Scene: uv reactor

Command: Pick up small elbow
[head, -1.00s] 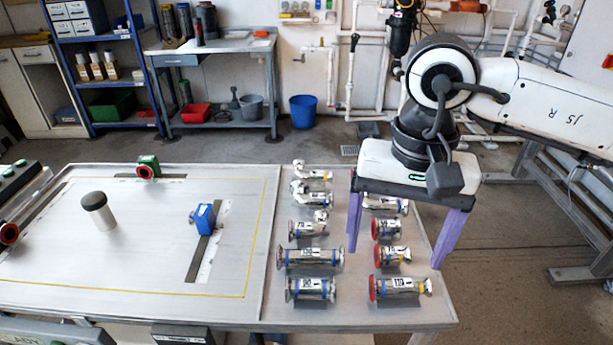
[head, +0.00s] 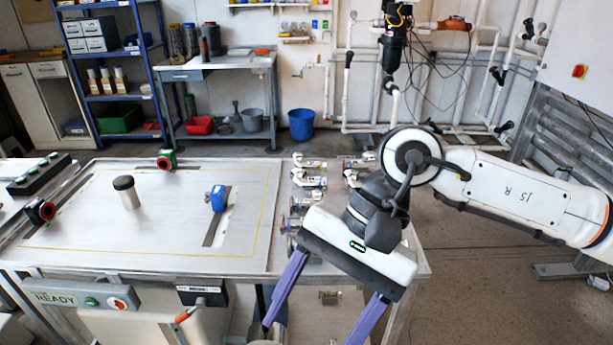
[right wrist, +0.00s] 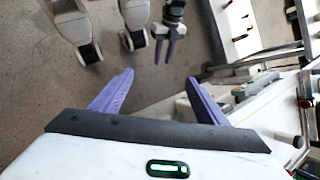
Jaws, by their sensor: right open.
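Several metal pipe fittings stand in rows on the right part of the table. White-ended elbow-shaped ones (head: 308,181) are toward the back of the left row, with another (head: 308,163) behind; I cannot tell which is the small elbow. My right gripper (head: 315,331) is open and empty, tilted in front of the table's front edge, and its arm hides part of the fittings. In the right wrist view its purple fingers (right wrist: 160,95) are apart with nothing between. My left gripper (right wrist: 164,51) shows at the top there, its fingers a little apart and empty.
Floor at right is open.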

